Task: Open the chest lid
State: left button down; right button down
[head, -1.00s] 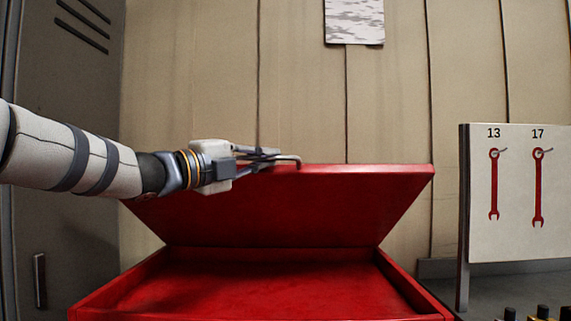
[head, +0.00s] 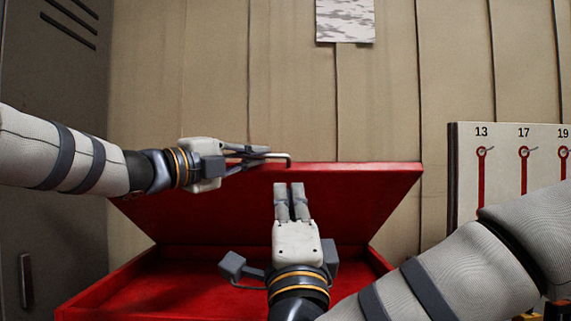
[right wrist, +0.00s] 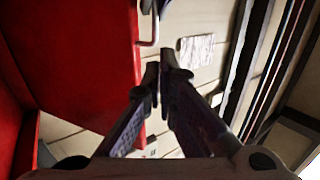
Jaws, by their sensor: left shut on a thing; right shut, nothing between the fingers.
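The red chest lid (head: 375,195) stands raised, with its inner face toward me; it also fills the left of the right wrist view (right wrist: 75,55). The open red chest body (head: 105,290) lies below it. A grey metal handle (head: 288,160) sits at the lid's upper edge and shows in the right wrist view (right wrist: 155,28). My left gripper (head: 258,155) is shut on the handle. My right gripper (head: 291,186) is shut and empty, pointing up in front of the lid; its fingertips show close below the handle in the right wrist view (right wrist: 160,80). My right arm hides part of the chest.
A grey locker (head: 50,170) stands at the left. A panelled wall (head: 210,70) with a patterned paper (head: 345,20) is behind the lid.

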aim_at(285, 163)
jog(key=x, duration=1)
jog(key=shift+f, duration=0.1)
pick_arm(q)
jog(key=shift+d, duration=0.2)
jog(key=shift+f, duration=0.3)
pick_arm(e)
jog(key=r, duration=0.1)
jog(key=w+r, duration=0.1)
jog(key=r, duration=0.1)
jog(key=shift+w+d+g, duration=0.15)
jog(key=shift+d+g, duration=0.05)
jog(key=shift+g, duration=0.1)
pick_arm(q)
jog(key=c, duration=1.9)
grip_release()
jog(key=shift+a, duration=0.1)
jog(key=shift+o, duration=0.9)
jog(key=shift+w+a+f, duration=0.1)
pick_arm(e)
jog(key=shift+w+a, duration=0.1)
jog(key=shift+a, duration=0.05)
pick_arm(q)
jog(key=shift+r, duration=0.3)
pick_arm(e)
jog(key=shift+f, duration=0.25)
